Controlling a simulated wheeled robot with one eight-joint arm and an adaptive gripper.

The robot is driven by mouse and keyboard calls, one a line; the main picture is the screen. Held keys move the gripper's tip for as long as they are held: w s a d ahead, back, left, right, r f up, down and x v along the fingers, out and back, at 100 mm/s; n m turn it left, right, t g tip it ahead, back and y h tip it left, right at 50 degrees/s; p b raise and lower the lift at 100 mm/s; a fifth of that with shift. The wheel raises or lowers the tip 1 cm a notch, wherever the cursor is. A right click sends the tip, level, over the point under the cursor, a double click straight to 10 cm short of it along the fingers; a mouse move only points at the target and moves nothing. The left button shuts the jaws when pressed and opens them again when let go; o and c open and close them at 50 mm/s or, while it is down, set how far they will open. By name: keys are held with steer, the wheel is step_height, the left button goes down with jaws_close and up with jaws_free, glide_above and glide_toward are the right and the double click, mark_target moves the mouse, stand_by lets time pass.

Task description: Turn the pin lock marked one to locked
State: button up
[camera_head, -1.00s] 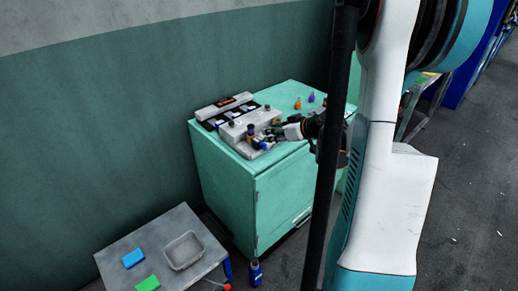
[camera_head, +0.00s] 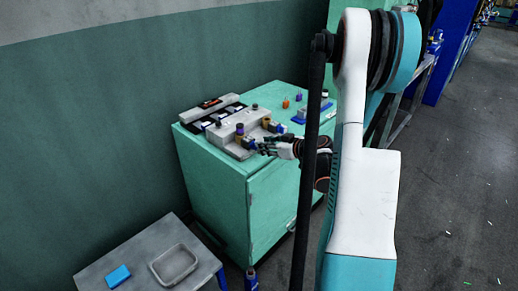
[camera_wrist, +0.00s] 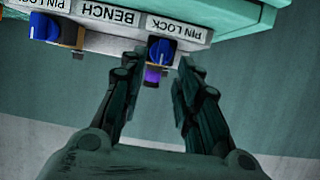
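The grey bench fixture (camera_head: 225,128) sits on the green cabinet and carries two blue pin lock knobs. One knob (camera_head: 250,143) is near my gripper (camera_head: 268,149); the other (camera_head: 276,127) is farther right. In the wrist view, upside down, one blue knob (camera_wrist: 160,50) lies just beyond and between my gripper's fingertips (camera_wrist: 158,66), under a PIN LOCK label (camera_wrist: 178,29). The other blue knob (camera_wrist: 44,27) is at upper left by another PIN LOCK label. The labels' numbers cannot be read. My gripper is open, with no visible contact. A purple part (camera_wrist: 153,75) shows between the fingers.
The green cabinet (camera_head: 270,190) also bears an orange item (camera_head: 286,103), a purple item (camera_head: 299,98) and a blue tray-like piece (camera_head: 318,112).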

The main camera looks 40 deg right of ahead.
steer(key=shift+b+x, duration=0.5)
steer(key=shift+x, duration=1.6)
jaws_close()
steer(key=shift+s, duration=0.1)
